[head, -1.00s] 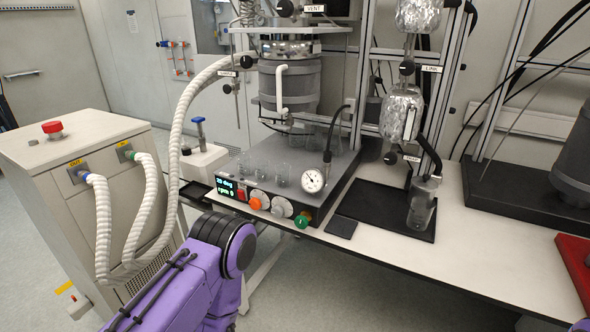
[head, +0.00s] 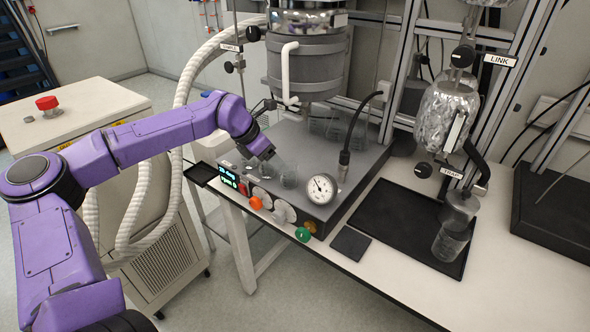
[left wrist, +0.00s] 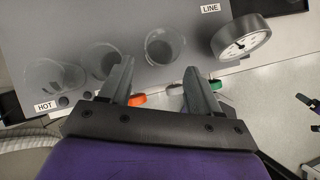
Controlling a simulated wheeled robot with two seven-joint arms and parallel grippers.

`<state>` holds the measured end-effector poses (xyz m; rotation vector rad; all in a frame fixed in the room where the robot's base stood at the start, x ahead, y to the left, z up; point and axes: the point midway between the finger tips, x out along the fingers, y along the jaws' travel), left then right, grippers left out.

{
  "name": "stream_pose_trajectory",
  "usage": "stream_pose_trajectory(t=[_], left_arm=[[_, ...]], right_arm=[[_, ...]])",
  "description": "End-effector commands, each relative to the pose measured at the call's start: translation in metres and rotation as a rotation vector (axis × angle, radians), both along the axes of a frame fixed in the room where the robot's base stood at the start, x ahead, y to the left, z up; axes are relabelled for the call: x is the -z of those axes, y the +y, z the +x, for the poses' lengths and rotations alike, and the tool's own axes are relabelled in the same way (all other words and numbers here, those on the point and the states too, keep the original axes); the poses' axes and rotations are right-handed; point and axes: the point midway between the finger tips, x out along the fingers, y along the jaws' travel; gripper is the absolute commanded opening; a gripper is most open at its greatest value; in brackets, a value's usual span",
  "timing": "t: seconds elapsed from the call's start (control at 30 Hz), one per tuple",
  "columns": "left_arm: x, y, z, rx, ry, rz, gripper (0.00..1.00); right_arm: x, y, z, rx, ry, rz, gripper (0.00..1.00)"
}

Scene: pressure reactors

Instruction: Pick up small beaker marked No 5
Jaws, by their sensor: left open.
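Three small clear glass beakers stand on the grey hot-plate top in the left wrist view: one at the left (left wrist: 52,78), one in the middle (left wrist: 100,60) and one at the right (left wrist: 163,46). I cannot read a No 5 mark on any of them. In the head view one small beaker (head: 288,175) shows beside my left gripper (head: 268,158), which partly hides the others. My left gripper also shows in the left wrist view (left wrist: 159,74), open and empty, its fingertips just short of the right beaker.
The pressure gauge (head: 321,189) stands close right of the beakers. Orange (head: 255,203) and green (head: 303,234) knobs line the front. Larger glassware (head: 322,122) and the grey reactor vessel (head: 305,70) are behind. A black tray (head: 410,225) lies to the right.

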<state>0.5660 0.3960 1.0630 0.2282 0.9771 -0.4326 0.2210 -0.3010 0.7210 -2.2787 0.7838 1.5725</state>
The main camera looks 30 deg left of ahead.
Motion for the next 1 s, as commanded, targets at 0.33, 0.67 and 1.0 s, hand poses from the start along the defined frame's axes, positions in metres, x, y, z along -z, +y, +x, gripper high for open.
stream_pose_trajectory(t=[0.33, 0.67, 1.0], left_arm=[[0.042, -0.015, 0.026, 0.002, 0.010, 0.008, 0.63], [0.073, -0.023, 0.044, 0.001, 0.005, 0.006, 0.63], [0.072, -0.023, 0.044, 0.001, 0.005, 0.006, 0.24]], right_arm=[[-0.021, 0.000, 0.000, 0.000, 0.001, 0.000, 1.00], [-0.028, 0.000, 0.000, 0.000, 0.000, 0.000, 1.00], [-0.027, 0.000, 0.000, 0.000, 0.000, 0.000, 1.00]])
